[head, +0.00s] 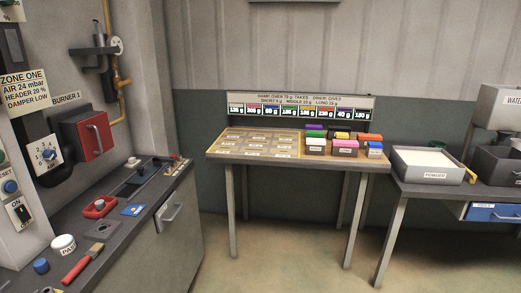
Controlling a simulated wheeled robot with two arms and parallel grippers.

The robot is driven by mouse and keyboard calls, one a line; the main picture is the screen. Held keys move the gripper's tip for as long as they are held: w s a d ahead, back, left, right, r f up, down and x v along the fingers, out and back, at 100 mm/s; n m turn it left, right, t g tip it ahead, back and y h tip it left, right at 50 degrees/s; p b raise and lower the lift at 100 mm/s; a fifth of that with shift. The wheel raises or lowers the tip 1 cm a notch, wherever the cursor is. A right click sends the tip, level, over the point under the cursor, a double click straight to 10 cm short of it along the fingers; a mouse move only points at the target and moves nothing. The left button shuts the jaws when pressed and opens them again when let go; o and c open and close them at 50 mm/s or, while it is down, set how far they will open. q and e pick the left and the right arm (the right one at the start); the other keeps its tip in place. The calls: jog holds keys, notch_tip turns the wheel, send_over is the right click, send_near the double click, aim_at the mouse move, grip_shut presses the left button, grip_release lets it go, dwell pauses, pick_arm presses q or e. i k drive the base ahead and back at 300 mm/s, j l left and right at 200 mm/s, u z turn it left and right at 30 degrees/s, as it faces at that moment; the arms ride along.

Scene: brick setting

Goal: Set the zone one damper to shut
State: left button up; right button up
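A cream sign (24,90) on the left wall reads zone one, air 24 mbar, header 20 %, damper low. At the far left edge are a blue knob (10,187) and a switch (20,212) marked ON. I cannot tell which control is the damper. Neither gripper is in view.
A dark bench (122,228) on the left holds a red-handled brush (80,262), a white round pot (63,245) and a red holder (98,207). A wooden table (215,152) with coloured boxes stands at the back. A powder tray (440,177) is right. Floor between is clear.

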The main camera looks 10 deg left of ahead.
aim_at(142, 174)
jog(key=i+u, duration=0.2)
jog(key=i, duration=0.55)
jog(key=i+l+u, duration=0.15)
jog(key=i, duration=0.65)
jog(key=l, duration=0.1)
